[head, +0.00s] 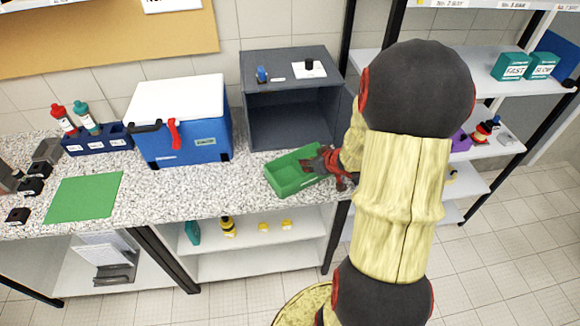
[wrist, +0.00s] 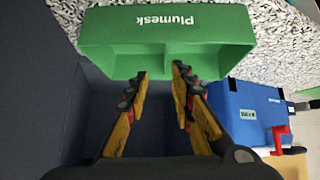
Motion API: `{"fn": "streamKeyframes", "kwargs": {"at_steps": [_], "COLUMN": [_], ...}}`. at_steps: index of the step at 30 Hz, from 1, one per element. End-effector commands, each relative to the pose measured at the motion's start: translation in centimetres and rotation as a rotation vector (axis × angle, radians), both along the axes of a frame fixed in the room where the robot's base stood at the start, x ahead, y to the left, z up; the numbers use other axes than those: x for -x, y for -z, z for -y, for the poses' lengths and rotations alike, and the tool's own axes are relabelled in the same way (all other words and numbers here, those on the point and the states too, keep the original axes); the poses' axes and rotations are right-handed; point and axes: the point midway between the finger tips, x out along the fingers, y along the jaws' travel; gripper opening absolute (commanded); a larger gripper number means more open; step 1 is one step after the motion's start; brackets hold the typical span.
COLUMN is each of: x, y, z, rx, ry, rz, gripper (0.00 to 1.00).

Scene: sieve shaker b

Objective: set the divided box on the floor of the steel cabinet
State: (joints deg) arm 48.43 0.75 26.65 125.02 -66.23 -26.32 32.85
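The divided box (head: 290,174) is green and open-topped. In the head view it is on the counter just in front of the steel cabinet, turned at an angle. The wrist view shows the box (wrist: 165,38) with its two compartments, a middle divider and an upside-down "Plumesk" label. My gripper (head: 322,165) is at the box's right end in the head view. In the wrist view, my gripper's fingertips (wrist: 162,70) are apart, one on each side of the divider; I see no contact. The steel cabinet (head: 291,56) is dark grey, open-fronted and appears empty inside.
A blue cooler (head: 185,140) with a white lid stands left of the cabinet; it also shows in the wrist view (wrist: 245,112). A green mat (head: 85,198) and a bottle rack (head: 98,140) are farther left. A small blue item and a white card (head: 309,69) are on the cabinet top.

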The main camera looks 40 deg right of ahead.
Motion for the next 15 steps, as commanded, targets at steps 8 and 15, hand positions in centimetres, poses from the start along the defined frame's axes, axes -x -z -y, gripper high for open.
{"fn": "streamKeyframes", "kwargs": {"at_steps": [8,15], "x": [-0.2,-1.7], "y": [2.7,4.0], "z": [0.0,0.2], "rx": [-0.055,-0.050], "ry": [-0.021,-0.021], "rz": [0.016,0.017], "gripper": [0.24,0.24]}}
